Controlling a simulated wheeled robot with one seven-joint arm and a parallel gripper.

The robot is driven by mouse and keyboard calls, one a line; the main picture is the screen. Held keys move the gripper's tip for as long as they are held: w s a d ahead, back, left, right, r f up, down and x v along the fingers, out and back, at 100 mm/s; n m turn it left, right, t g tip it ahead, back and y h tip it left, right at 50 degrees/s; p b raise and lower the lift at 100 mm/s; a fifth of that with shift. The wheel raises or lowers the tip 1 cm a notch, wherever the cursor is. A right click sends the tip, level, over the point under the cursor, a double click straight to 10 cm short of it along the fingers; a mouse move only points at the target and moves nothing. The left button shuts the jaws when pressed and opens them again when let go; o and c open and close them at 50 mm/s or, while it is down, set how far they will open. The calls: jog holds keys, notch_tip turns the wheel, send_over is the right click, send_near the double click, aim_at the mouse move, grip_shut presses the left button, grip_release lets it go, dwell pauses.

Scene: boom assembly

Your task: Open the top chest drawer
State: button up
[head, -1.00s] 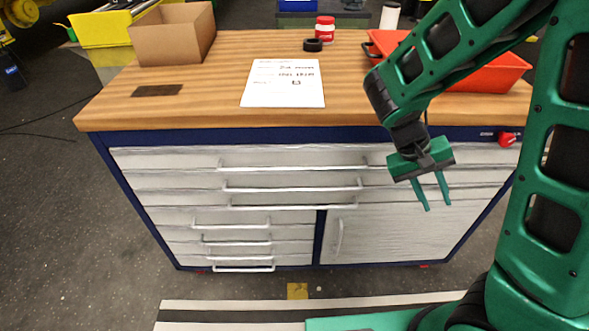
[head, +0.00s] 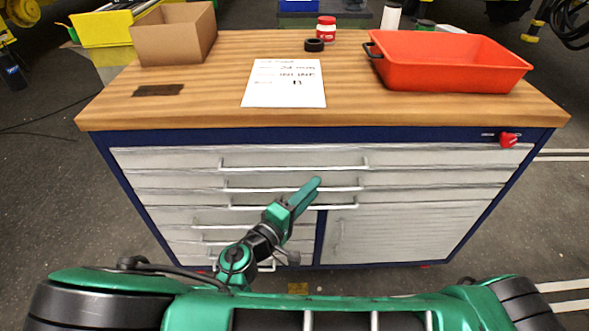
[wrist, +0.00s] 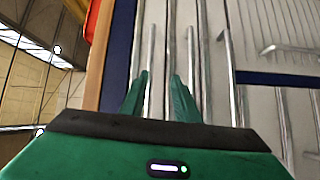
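The chest (head: 440,160) has grey drawer fronts in a blue frame under a wooden top. The top drawer (head: 420,152) is closed, its long silver handle (head: 293,167) running level across it. In the head view my gripper (head: 316,184) is in front of the upper drawers, its fingers pointing up and right, overlapping the second handle (head: 250,189). In the wrist view, which is turned sideways, the two green fingers (wrist: 160,80) are apart and empty. The top handle (wrist: 151,60) shows between them; I cannot tell how far ahead it is.
A red knob (head: 508,140) sits at the chest's upper right. Lower handles (head: 230,225) lie close below my gripper.

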aim_at(294, 170)
jog(key=s+a+n+t+y, duration=0.3)
jog(key=a+t, duration=0.2)
jog(key=a, duration=0.3)
jog(key=x, duration=1)
jog(key=shift+w+f, duration=0.2)
jog(key=shift+w, duration=0.2)
grip_shut()
